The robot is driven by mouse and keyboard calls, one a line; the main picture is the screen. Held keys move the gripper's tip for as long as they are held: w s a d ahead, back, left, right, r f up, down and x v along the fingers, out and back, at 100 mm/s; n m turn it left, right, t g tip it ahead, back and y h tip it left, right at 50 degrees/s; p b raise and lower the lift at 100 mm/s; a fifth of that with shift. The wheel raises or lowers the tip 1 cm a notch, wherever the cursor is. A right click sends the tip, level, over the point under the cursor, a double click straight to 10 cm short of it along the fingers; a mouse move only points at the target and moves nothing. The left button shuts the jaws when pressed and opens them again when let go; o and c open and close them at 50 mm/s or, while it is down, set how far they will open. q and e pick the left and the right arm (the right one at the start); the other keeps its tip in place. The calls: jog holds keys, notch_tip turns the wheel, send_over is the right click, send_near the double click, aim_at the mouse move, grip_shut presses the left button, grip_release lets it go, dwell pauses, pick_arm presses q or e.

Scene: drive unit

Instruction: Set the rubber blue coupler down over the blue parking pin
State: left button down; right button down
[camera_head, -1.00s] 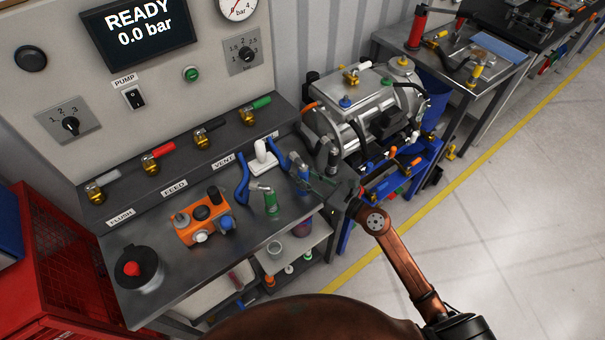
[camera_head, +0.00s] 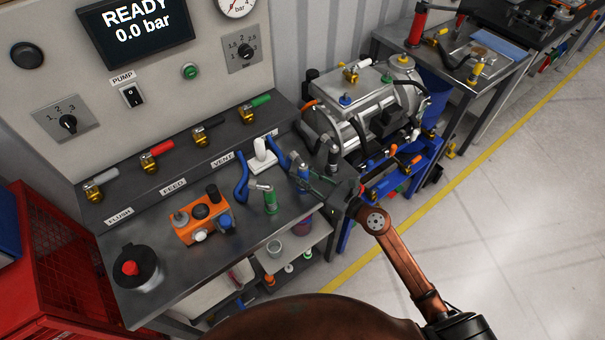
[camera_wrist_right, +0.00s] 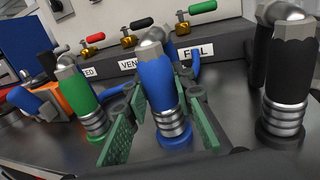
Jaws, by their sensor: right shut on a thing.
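The blue coupler (camera_wrist_right: 158,85), a blue sleeve with a metal elbow on top and ringed metal below, stands nearly upright in the right wrist view. My right gripper (camera_wrist_right: 168,118) is shut on it, its green-padded fingers on either side. The blue parking pin's base (camera_wrist_right: 178,139) shows directly under the coupler's metal end; the pin's shaft is hidden, and I cannot tell whether the coupler is fully seated. In the head view my right gripper (camera_head: 318,183) is at the bench's right end, around the blue coupler (camera_head: 301,172). My left gripper is not in view.
The green coupler (camera_wrist_right: 78,92) stands to the left and a black coupler (camera_wrist_right: 290,75) close to the right of my gripper. A blue hose (camera_head: 242,178), a white-handled part (camera_head: 262,155) and an orange unit (camera_head: 202,215) are on the bench. The metal drive unit (camera_head: 365,110) stands beyond.

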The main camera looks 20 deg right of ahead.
jog(key=c, duration=1.6)
grip_release()
jog(key=shift+s, duration=0.1)
jog(key=v, duration=1.2)
jog(key=shift+r, duration=0.15)
